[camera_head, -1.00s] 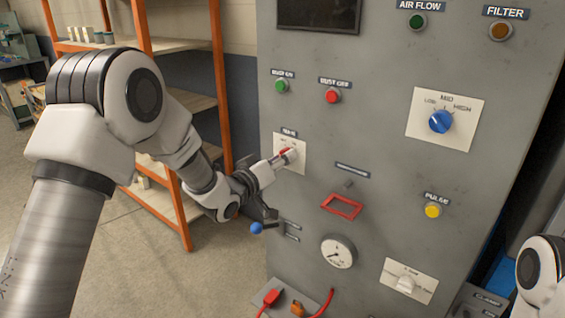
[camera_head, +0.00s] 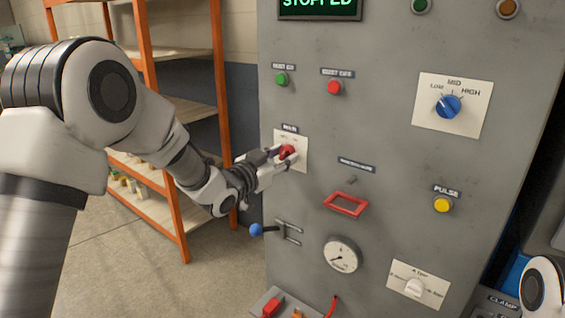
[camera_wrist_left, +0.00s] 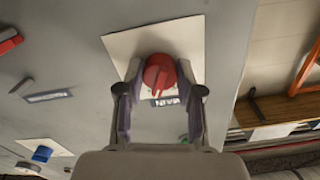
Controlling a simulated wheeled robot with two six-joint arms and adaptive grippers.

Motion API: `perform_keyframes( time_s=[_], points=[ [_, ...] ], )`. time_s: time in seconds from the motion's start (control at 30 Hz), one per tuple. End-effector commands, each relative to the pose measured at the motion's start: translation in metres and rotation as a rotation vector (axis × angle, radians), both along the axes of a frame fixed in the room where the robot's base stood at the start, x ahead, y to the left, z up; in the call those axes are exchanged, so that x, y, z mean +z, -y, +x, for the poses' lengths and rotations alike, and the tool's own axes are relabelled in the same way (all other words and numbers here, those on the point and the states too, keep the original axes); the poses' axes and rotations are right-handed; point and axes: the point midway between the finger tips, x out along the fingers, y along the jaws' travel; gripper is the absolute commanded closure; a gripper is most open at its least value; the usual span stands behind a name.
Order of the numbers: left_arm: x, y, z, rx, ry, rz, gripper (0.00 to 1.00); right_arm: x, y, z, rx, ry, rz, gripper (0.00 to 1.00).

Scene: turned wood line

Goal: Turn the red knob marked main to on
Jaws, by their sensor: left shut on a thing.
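The red main knob (camera_head: 287,151) sits on a white plate (camera_head: 301,158) under a dark label on the grey cabinet front. My left gripper (camera_head: 281,154) is at the knob and shut on it. In the left wrist view the red knob (camera_wrist_left: 159,72) lies between the two fingers of my left gripper (camera_wrist_left: 160,92), one on each side. The fingers partly cover the plate, and its position marks are too small to read. The display (camera_head: 320,6) at the top is lit with green text reading STOPPED.
A blue selector knob (camera_head: 447,107), a red button (camera_head: 334,87), a red frame (camera_head: 345,204) and a gauge (camera_head: 342,255) are on the same cabinet. A blue-tipped lever (camera_head: 257,230) sticks out below my left gripper. An orange shelf rack (camera_head: 176,205) stands left.

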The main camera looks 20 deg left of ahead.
Motion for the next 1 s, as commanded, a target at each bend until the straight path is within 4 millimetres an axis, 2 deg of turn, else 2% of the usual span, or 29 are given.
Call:
perform_keyframes(
  time_s=[0.3,0.67,0.7,0.73,0.77,1.0],
  points=[
    [-0.0012,-0.0001,-0.0003,-0.001,0.023,0.068,0.98,-0.0061,0.0,0.0,0.0,0.0,0.0,1.0],
    [-0.0011,0.0,-0.0003,0.0,0.023,0.072,0.98,-0.006,0.0,0.0,0.0,0.0,0.0,1.0],
    [-0.0011,0.0,-0.0003,0.0,0.023,0.072,0.53,-0.006,0.0,0.0,0.0,0.0,0.0,1.0],
    [-0.0011,0.0,-0.0003,0.0,0.023,0.072,0.42,-0.006,0.0,0.0,0.0,0.0,0.0,1.0],
    [-0.0009,0.0,-0.0003,0.0,0.023,0.072,0.39,-0.006,0.0,0.0,0.0,0.0,0.0,1.0],
    [-0.0005,-0.0001,-0.0001,-0.001,0.024,0.07,0.39,-0.0059,0.0,0.0,0.0,0.0,0.0,1.0]
  ],
)
